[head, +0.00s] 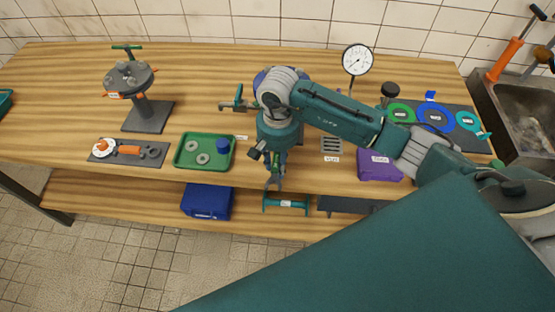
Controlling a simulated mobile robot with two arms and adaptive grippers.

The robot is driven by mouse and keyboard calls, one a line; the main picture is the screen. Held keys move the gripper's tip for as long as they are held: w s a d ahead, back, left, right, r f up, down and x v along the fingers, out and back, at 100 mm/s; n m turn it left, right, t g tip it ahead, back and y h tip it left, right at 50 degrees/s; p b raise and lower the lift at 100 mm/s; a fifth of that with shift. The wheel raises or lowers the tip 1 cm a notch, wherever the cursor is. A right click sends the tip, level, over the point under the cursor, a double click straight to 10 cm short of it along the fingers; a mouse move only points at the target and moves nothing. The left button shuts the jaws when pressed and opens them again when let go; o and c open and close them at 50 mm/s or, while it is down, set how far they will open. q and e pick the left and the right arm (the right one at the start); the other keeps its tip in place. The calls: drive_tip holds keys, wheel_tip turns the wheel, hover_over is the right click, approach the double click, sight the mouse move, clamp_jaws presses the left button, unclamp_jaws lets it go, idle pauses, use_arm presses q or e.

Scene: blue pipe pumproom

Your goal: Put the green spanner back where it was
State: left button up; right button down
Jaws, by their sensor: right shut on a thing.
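My right gripper (272,168) points down over the front edge of the wooden workbench, near its middle. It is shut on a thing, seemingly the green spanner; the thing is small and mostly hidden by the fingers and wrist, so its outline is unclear. A green labelled holder (285,203) with raised ends lies on the lower shelf just below the gripper. I cannot tell whether the held thing touches it. My left gripper is not in view.
A flange stand (150,115), a small tool board (128,152) and a green tray (177,153) stand left. A blue box (206,202) sits on the lower shelf. A purple box (378,166), a ring board (465,143) and a sink (520,125) are right. My arm hides the middle.

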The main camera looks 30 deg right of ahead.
drive_tip(key=shift+f, duration=0.15)
drive_tip(key=shift+f, duration=0.1)
drive_tip(key=shift+f+b, duration=0.5)
drive_tip(key=shift+b, duration=0.35)
drive_tip(key=c, duration=1.4)
unclamp_jaws()
drive_tip(key=shift+r, duration=0.1)
